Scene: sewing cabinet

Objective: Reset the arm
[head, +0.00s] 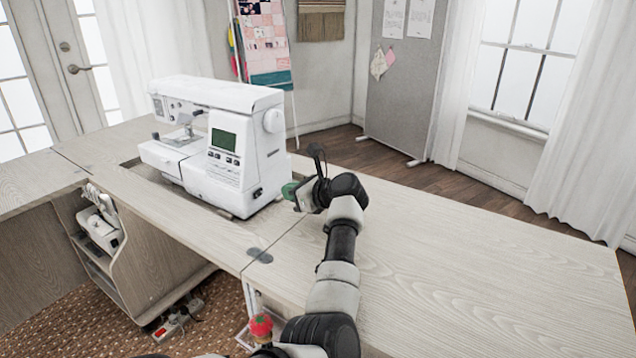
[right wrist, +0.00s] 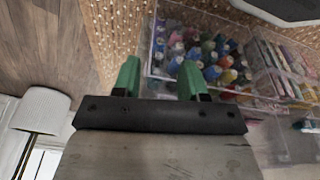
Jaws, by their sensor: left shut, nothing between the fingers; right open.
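My left arm reaches up over the wooden table in the head view. Its gripper (head: 290,190) has green fingertips, is shut and empty, and is just right of the white sewing machine's (head: 236,170) base. I cannot tell whether it touches the machine. My right gripper (right wrist: 160,78) shows in the right wrist view with its two green fingers apart and nothing between them. Beyond the fingers is a clear box of thread spools (right wrist: 205,58), seen from above.
The table top (head: 480,255) right of my left arm is bare. A second white machine (head: 102,230) sits in the cabinet's side shelf. A red round object (head: 261,325) is low at the front edge. A clear organizer (right wrist: 285,65) lies beside the spools.

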